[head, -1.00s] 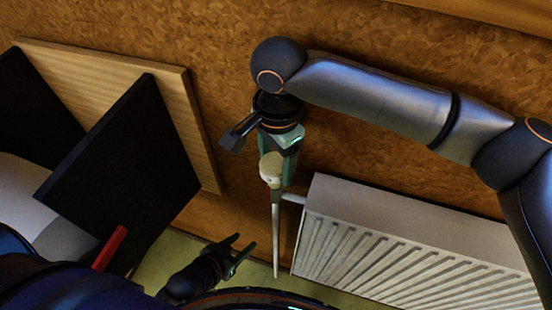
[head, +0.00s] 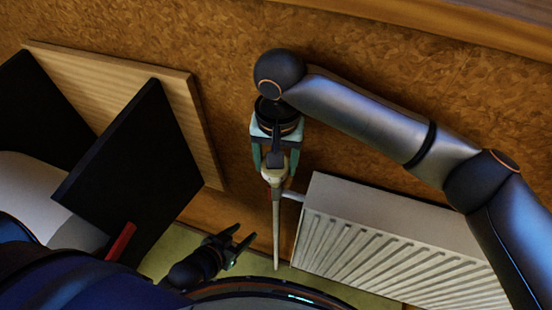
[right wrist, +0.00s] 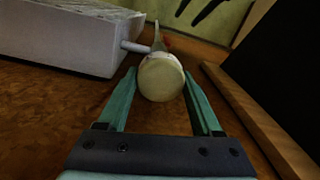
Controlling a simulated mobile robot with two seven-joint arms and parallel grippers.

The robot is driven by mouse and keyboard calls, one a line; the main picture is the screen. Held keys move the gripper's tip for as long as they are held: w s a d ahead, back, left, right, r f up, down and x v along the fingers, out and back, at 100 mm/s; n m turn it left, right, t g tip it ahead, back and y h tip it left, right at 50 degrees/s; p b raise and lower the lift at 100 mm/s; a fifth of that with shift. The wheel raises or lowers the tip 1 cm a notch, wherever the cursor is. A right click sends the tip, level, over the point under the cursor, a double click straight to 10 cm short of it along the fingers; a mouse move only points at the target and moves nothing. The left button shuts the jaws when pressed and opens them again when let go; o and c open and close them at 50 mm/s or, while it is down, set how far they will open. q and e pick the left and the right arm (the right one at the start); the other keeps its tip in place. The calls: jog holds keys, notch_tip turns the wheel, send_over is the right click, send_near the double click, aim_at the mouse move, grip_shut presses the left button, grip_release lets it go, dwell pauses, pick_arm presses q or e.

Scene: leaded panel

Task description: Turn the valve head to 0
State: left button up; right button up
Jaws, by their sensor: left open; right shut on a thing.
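The cream valve head (head: 273,177) sits on a thin white pipe beside the radiator in the head view. In the right wrist view the valve head (right wrist: 161,77) shows its round end, between the green fingers. My right gripper (head: 275,165) reaches down from above and is shut on the valve head, one finger on each side. It also shows in the right wrist view (right wrist: 160,88). No number or mark on the head is readable. My left gripper (head: 238,245) is open and empty, low in the head view, apart from the valve.
The white radiator (head: 395,245) stands right of the valve, joined by a short pipe stub (head: 293,196). A black panel (head: 130,185) and a wooden board (head: 190,125) stand to the left. The brown wall (head: 400,60) is behind.

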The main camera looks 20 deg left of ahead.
jog(key=n, duration=0.5)
jog(key=shift+a+n, duration=0.1)
jog(key=shift+n, duration=0.2)
jog(key=n, duration=0.5)
jog(key=shift+a+n, duration=0.1)
jog(key=shift+n, duration=0.3)
jog(key=o, duration=1.4)
jog(key=shift+c, duration=0.2)
jog(key=shift+r, duration=0.1)
notch_tip(320, 180, up, 12)
jog(key=shift+r, duration=0.2)
jog(key=shift+w, duration=0.1)
